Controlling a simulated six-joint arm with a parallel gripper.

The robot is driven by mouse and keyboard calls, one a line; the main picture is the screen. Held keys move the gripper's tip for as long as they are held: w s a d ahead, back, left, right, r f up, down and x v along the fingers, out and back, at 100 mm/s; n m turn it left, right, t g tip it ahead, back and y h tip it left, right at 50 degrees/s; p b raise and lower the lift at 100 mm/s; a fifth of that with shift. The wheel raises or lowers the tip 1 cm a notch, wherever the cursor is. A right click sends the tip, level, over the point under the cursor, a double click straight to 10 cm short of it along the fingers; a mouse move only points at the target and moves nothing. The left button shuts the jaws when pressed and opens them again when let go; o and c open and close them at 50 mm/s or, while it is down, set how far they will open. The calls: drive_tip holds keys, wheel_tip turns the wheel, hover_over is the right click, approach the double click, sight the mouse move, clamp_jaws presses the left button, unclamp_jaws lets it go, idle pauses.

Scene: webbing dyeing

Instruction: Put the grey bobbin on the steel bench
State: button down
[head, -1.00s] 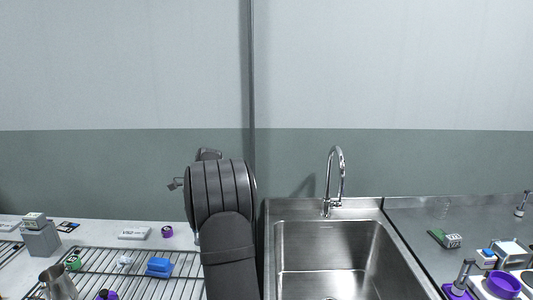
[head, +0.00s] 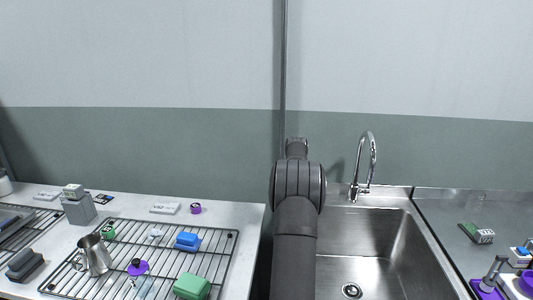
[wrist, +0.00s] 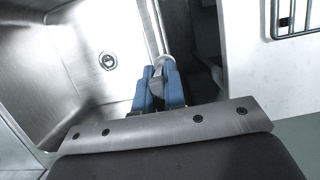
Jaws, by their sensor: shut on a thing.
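In the wrist view my gripper (wrist: 159,76), with blue fingers, is shut on a small grey piece, which I take to be the grey bobbin (wrist: 164,62). Only its pale grey end shows, and the fingers hide the rest. The gripper is over the sink's edge, beside the gap between sink and white table. In the head view my arm hides the gripper and the bobbin. The steel bench (head: 440,222) is right of the sink in the head view.
The steel sink (head: 385,245) has a tall tap (head: 371,165) at its back. A wire rack (head: 225,255) on the left white table holds a metal jug (head: 95,255) and blue (head: 187,241) and green (head: 192,286) blocks. A grey-green block (head: 478,233) lies on the bench, with purple items in front.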

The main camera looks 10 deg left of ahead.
drive_tip(key=s+a+r+n+t, duration=0.4)
drive_tip(key=s+a+n, duration=0.5)
drive_tip(key=a+n, duration=0.7)
drive_tip(key=s+a+r+n+t, duration=0.3)
drive_tip(key=s+a+r+n, duration=0.5)
drive_tip(key=n, duration=1.2)
drive_tip(key=s+a+f, duration=0.3)
drive_tip(key=a+f, duration=1)
drive_tip(key=a, duration=0.2)
drive_tip(key=shift+f, duration=0.1)
drive_tip(key=shift+f, duration=0.15)
drive_tip(key=c, duration=1.5)
unclamp_jaws()
